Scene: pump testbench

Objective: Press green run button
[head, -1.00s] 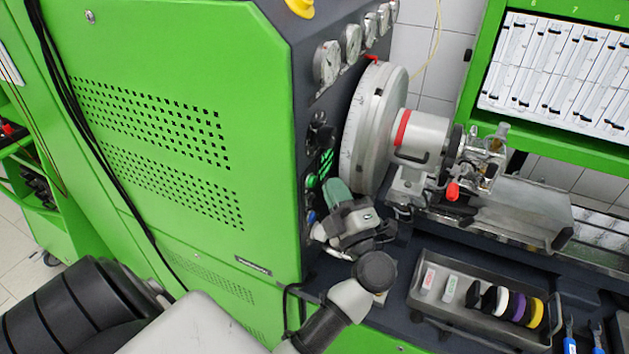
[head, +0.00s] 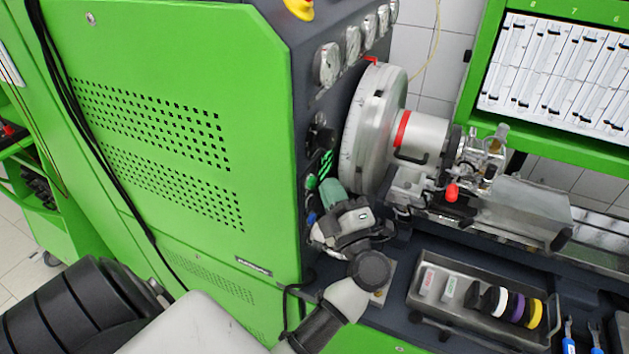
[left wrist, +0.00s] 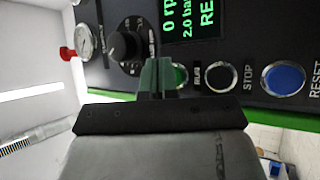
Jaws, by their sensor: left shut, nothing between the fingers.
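The green run button (left wrist: 181,76) is on the dark control panel in the left wrist view, partly hidden behind my fingers. In the head view a small green spot (head: 311,182) on the panel looks like the same button. My left gripper (head: 328,186) is shut and empty, its green fingers pointing at the panel. In the left wrist view my shut left gripper (left wrist: 158,72) covers the left edge of the button. I cannot tell whether the fingertips touch it. My right gripper is not in view.
The black STOP button (left wrist: 221,77) and blue RESET button (left wrist: 283,78) sit right of the green one. A black knob (left wrist: 125,46) and the green-lettered display (left wrist: 192,20) are close by. The large round metal flywheel (head: 368,130) stands right of my left gripper.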

